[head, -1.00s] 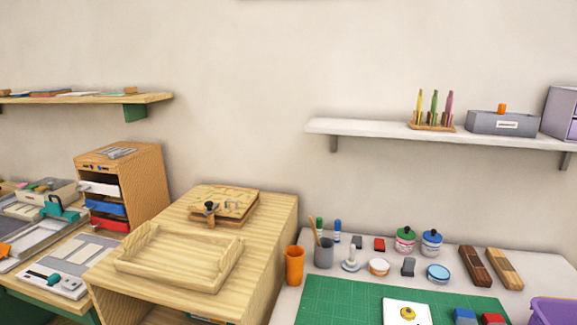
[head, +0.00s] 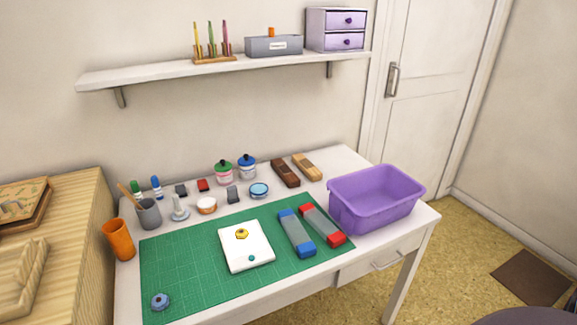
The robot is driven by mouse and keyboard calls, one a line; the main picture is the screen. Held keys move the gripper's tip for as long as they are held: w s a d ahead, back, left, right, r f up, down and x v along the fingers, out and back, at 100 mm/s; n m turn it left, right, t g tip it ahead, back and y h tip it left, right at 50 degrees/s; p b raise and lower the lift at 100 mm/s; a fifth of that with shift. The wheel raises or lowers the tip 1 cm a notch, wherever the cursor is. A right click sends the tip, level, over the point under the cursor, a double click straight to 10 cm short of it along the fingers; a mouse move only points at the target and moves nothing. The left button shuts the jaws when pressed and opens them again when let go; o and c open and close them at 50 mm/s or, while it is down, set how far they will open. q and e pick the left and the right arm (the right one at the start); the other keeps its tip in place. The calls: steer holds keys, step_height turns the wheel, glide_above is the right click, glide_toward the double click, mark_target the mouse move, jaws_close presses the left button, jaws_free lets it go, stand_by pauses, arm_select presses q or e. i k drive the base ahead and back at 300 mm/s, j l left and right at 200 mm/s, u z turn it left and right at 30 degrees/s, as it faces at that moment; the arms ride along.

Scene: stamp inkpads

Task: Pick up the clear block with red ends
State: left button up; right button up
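The clear block with red ends (head: 321,226) lies on the right edge of the green cutting mat (head: 185,263), slanting from upper left to lower right. A similar clear block with blue ends (head: 296,233) lies close beside it on the left. A purple bin (head: 376,205) stands just to the right of the red-ended block. Neither of my grippers shows in the head view.
A white pad (head: 252,258) with small yellow and teal pieces lies mid-mat. A blue round piece (head: 160,301) is at the mat's front left. Jars, cups, small blocks and an orange cup (head: 119,240) line the back and left. A white shelf (head: 150,76) hangs above.

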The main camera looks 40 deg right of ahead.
mark_target(334, 237)
steer(key=z, duration=1.3)
